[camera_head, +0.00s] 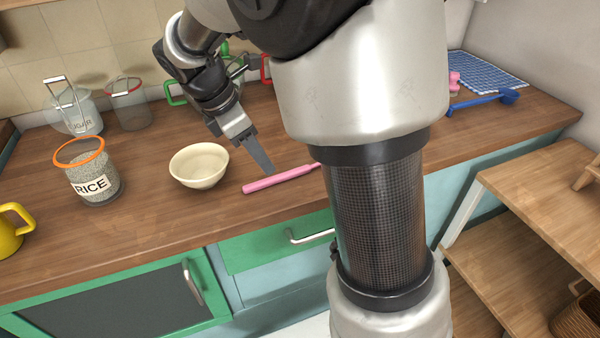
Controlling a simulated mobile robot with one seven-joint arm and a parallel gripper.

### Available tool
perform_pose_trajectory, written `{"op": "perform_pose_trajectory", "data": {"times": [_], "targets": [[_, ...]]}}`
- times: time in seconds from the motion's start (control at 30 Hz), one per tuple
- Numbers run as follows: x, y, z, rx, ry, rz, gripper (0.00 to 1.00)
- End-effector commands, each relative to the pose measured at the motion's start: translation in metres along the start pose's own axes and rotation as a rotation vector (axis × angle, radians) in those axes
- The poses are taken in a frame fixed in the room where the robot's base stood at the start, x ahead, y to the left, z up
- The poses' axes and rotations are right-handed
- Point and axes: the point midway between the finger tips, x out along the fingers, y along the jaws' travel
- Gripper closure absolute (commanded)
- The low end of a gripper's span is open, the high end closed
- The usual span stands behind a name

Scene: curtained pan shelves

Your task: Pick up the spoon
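A pink long-handled utensil (280,179) lies on the wooden counter. Its right end is hidden behind my arm, so I cannot tell whether it is a spoon. A blue utensil shaped like a spoon or ladle (483,101) lies at the right of the counter, near the blue checked cloth. My gripper (263,164) points down, just above and behind the pink utensil in the picture and right of the bowl. Only one grey finger shows clearly, so its opening cannot be told. I see nothing held in it.
A cream bowl (199,165) stands left of my gripper. A rice jar (88,172), a sugar jar (72,110), a clear jar (129,104) and a yellow mug (12,229) stand further left. Green and red handled items stand behind my gripper. A checked cloth (487,72) lies back right.

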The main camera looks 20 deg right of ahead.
Motion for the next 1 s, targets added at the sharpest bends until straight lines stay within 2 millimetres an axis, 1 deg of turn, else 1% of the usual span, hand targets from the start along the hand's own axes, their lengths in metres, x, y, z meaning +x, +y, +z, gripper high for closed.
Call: {"op": "perform_pose_trajectory", "data": {"times": [0.03,0.27,0.53,0.6,0.8,0.87,1.0], "targets": [[0.006,0.0,0.0,0.0,0.0,-0.001,0.63],[0.018,-0.001,0.001,0.001,-0.001,-0.001,0.63],[0.057,-0.003,0.004,-0.001,-0.001,-0.001,0.63],[0.061,-0.003,0.005,-0.001,0.0,0.0,0.63],[0.061,-0.003,0.005,-0.001,0.0,0.001,0.63],[0.061,-0.003,0.005,-0.001,0.0,0.001,0.72],[0.061,-0.003,0.005,0.0,0.0,0.001,0.95]]}}
